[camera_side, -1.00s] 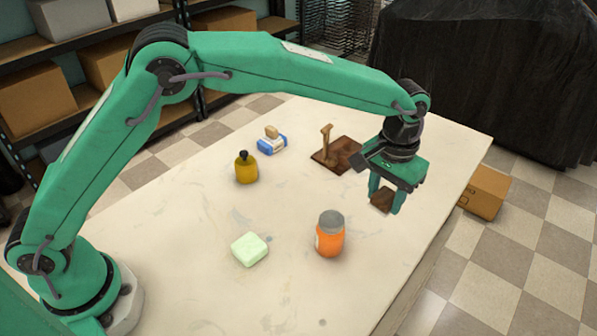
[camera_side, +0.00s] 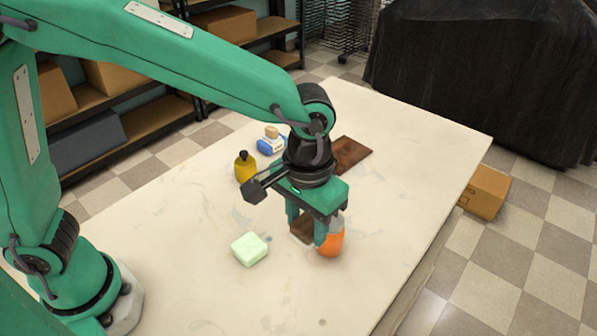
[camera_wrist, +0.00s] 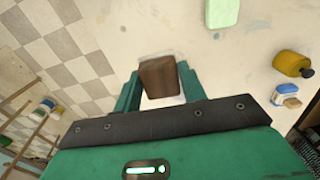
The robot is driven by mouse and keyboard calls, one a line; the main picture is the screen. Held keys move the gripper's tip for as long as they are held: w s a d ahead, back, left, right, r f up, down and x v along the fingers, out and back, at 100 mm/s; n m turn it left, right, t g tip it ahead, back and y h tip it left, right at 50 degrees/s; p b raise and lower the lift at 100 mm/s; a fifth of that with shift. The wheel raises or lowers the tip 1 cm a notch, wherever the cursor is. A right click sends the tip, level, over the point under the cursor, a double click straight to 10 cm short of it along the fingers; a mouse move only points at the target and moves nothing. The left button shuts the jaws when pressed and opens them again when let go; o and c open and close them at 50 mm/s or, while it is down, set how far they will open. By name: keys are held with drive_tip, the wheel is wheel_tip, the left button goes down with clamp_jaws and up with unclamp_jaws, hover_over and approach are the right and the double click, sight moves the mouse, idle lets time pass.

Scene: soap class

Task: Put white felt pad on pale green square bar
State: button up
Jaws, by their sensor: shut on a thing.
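The pale green square bar (camera_side: 250,249) lies flat on the table, left of my gripper (camera_side: 305,230); it also shows at the top of the wrist view (camera_wrist: 222,12). My gripper (camera_wrist: 160,80) is shut on a brown block (camera_side: 302,228), held above the table and apart from the bar. The block shows between the fingers in the wrist view (camera_wrist: 159,77). A whitish border shows around the block there; I cannot tell whether it is the white felt pad on its underside. No separate white felt pad can be made out.
An orange jar (camera_side: 332,242) stands just behind my gripper, partly hidden by it. A yellow bottle (camera_side: 245,170), a blue and white item (camera_side: 270,145) with a tan top, and a brown board (camera_side: 350,155) are farther back. The table front near the bar is clear.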

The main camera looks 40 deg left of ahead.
drive_tip(key=s+a+f, duration=0.1)
drive_tip(key=s+a, duration=0.5)
drive_tip(key=s, duration=0.5)
drive_tip(key=shift+s+a+f+n, duration=0.3)
drive_tip(key=shift+a+f, duration=0.1)
hover_over(248, 246)
wheel_tip(248, 246, down, 7)
drive_tip(key=shift+f, duration=2.05)
drive_tip(key=shift+f, duration=0.15)
drive_tip(key=o, duration=1)
